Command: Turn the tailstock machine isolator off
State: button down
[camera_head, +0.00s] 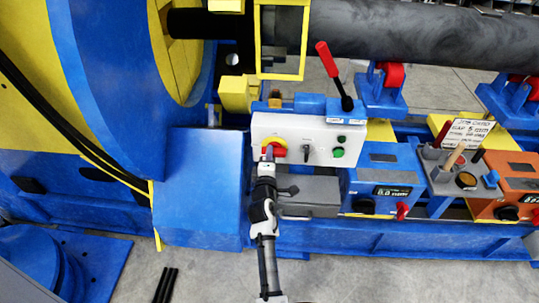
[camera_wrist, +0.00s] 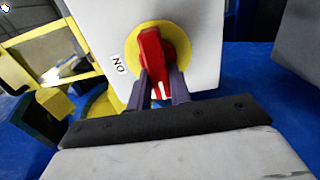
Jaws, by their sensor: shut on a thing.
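The isolator is a red rotary handle (camera_wrist: 151,50) on a round yellow plate (camera_wrist: 181,43). It is mounted on a pale control box (camera_head: 345,155), at the box's left end. A label reading "ON" (camera_wrist: 118,64) sits beside the yellow plate in the wrist view. My gripper (camera_wrist: 160,85) is shut on the red handle, with a dark finger on each side of its lower part. White marks show on the handle between the fingers. In the head view my gripper (camera_head: 268,158) reaches the box from below and hides part of the handle.
The box also carries a small black switch (camera_head: 306,148) and a green button (camera_head: 338,153). A red-handled lever (camera_head: 328,60) rises behind it. A grey block (camera_head: 310,195) stands just right of my wrist. A large blue wheel (camera_head: 115,90) fills the left.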

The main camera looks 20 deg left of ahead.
dwell(0.3)
jog(key=c, duration=1.3)
grip_release()
jog(key=shift+s, duration=0.1)
